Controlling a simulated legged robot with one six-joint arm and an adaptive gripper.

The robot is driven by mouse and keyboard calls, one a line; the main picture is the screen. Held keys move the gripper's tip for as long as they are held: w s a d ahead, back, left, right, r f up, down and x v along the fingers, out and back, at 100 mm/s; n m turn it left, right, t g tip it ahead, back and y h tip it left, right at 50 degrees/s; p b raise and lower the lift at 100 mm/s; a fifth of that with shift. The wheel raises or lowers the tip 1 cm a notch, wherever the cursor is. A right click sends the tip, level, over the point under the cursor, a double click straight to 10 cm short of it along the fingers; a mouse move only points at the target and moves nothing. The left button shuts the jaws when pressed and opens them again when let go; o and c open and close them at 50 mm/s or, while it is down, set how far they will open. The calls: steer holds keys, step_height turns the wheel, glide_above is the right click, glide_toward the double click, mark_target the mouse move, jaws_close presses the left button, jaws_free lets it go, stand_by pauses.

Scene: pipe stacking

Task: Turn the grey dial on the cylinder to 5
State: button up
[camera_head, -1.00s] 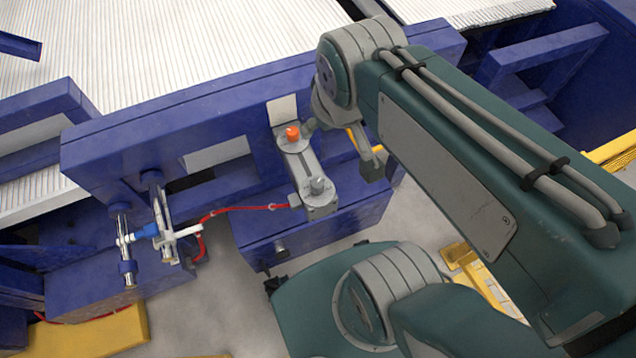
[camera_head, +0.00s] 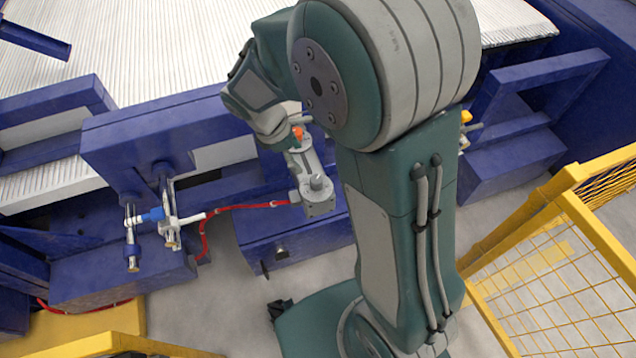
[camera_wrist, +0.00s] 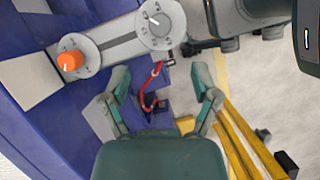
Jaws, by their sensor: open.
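The grey dial (camera_wrist: 158,24) sits at the top of the wrist view on one end of a grey cylinder body (camera_wrist: 114,43). Its white mark points toward the upper left; the numbers around it are too small to read. An orange knob (camera_wrist: 69,61) is at the body's other end. My gripper (camera_wrist: 160,84) is open and empty, its two fingers apart and below the dial in the picture, not touching it. In the head view the dial (camera_head: 317,184) stands on the grey body (camera_head: 307,165), beside my arm; the fingertips cannot be made out there.
A red hose (camera_head: 240,207) runs from the grey body to white and blue pipe fittings (camera_head: 158,215). The blue frame (camera_head: 200,125) surrounds the body. A yellow mesh fence (camera_head: 560,230) stands at the right. Pale floor lies below.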

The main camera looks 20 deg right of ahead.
mark_target(315, 179)
steer(key=x, duration=1.1)
steer(key=shift+d, duration=0.1)
jaws_close()
